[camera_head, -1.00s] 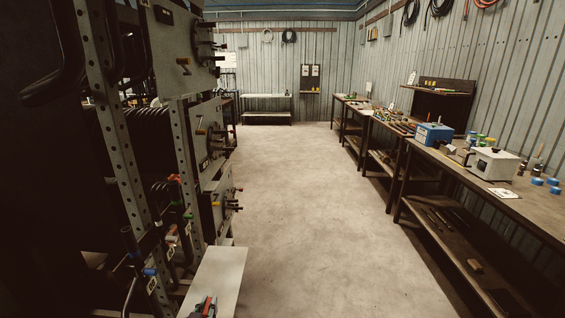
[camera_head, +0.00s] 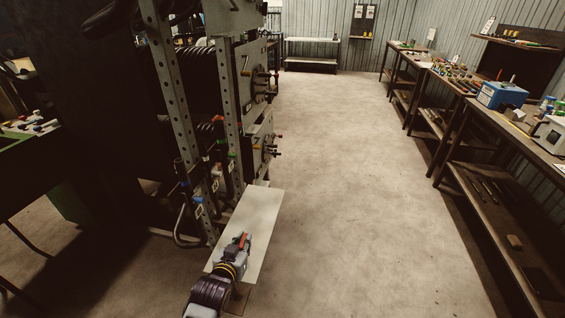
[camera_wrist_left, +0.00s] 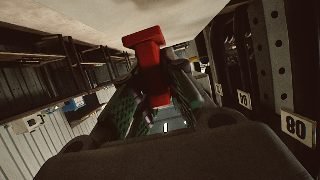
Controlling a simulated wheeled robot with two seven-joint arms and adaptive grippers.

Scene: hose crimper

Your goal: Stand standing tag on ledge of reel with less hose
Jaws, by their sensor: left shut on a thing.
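My left gripper (camera_head: 240,254) is shut on a red tag (camera_head: 246,241), low in the middle of the head view. In the left wrist view the red tag (camera_wrist_left: 150,62) stands out between the green-padded fingers (camera_wrist_left: 150,107), its wide end away from the palm. In the head view the gripper and tag appear over a pale flat board (camera_head: 263,212) at the rack's foot; I cannot tell whether they touch it. Black hose on a reel (camera_head: 200,70) shows in the rack, with more hose (camera_head: 205,130) below. The amounts are partly hidden by posts. My right gripper is not in view.
Perforated rack posts (camera_head: 178,100) and protruding handles (camera_head: 272,140) stand close to the gripper's left and beyond it. A long workbench (camera_head: 500,125) with a lower shelf runs along the right. The floor (camera_head: 350,170) between is clear.

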